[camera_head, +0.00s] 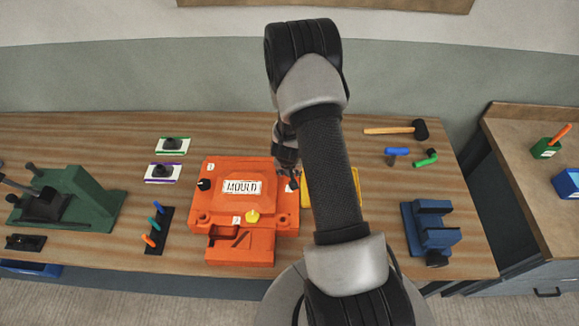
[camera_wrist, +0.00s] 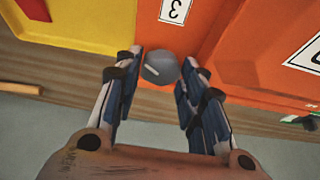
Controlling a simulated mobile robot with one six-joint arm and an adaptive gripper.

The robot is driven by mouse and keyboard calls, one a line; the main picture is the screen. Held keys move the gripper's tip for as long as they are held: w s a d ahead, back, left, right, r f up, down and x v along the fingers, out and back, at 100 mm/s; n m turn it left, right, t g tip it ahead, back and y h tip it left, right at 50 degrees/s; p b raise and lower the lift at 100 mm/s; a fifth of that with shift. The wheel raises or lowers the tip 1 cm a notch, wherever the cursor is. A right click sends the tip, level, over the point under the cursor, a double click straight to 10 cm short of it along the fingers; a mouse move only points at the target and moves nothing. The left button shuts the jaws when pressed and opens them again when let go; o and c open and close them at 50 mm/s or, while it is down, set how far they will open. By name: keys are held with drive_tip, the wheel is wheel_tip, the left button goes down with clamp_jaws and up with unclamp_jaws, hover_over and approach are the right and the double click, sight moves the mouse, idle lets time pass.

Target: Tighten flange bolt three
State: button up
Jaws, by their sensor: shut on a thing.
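The orange mould (camera_head: 205,215) with a white "MOULD" plate sits mid-table. Flange bolt three (camera_wrist: 160,68), a round dark grey head with a white line, is at the mould's edge beside the white "3" label (camera_wrist: 176,8), which appears upside down in the wrist view. My gripper (camera_wrist: 163,57) has a finger on each side of this head and is shut on it. In the head view, my gripper (camera_head: 286,172) is at the mould's right edge, and my arm partly hides that area. A black knob (camera_head: 204,184) and a yellow knob (camera_head: 252,216) show elsewhere on the mould.
A yellow tray (camera_head: 346,174) lies close right of the mould, partly behind my arm. A blue vise (camera_head: 430,228), a mallet (camera_head: 419,130) and blue and green tools stand right. A green press (camera_head: 85,205) and a black tool rack (camera_head: 158,230) are left.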

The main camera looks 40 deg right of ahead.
drive_tip(key=shift+w, duration=0.1)
drive_tip(key=o, duration=1)
drive_tip(key=shift+o, duration=0.2)
drive_tip(key=v, duration=0.8)
